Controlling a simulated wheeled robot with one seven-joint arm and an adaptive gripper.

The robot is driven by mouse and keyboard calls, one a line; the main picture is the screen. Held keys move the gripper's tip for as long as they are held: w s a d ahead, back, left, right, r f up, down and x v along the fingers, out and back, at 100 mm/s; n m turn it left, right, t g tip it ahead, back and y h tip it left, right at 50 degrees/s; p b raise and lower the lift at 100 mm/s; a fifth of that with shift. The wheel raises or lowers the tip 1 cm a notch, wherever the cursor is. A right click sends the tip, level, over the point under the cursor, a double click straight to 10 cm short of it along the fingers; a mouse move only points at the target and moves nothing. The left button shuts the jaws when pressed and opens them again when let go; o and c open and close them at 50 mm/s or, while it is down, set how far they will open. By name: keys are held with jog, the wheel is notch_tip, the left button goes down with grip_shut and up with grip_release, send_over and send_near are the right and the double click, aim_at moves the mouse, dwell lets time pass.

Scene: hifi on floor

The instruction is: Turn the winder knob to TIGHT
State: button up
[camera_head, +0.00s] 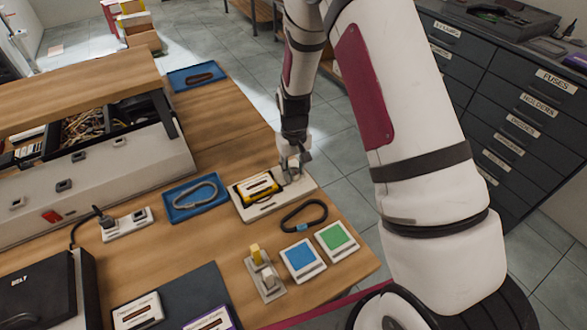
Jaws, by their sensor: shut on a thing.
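The winder appears to be the cream base (252,213) with a yellow and black block on it (257,187), near the right edge of the wooden table. My gripper (291,172) points down at the right end of this base. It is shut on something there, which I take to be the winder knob. The knob is hidden by the fingers, and no TIGHT marking can be read from here, so I cannot tell which way the knob points.
A blue tray with a grey loop (171,203) lies left of the base. A black loop (287,225) lies just in front, with blue (302,274) and green (336,240) pads nearer. A grey long unit (90,190) stands left. Labelled drawers (510,120) stand across the floor.

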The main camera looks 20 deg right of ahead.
aim_at(294, 170)
jog(key=m, duration=0.6)
jog(key=shift+m+b, duration=0.3)
jog(key=shift+b, duration=0.05)
jog(key=m, duration=0.6)
jog(key=shift+s, duration=0.1)
jog(key=shift+d, duration=0.1)
jog(key=o, duration=1.2)
notch_tip(294, 170, up, 12)
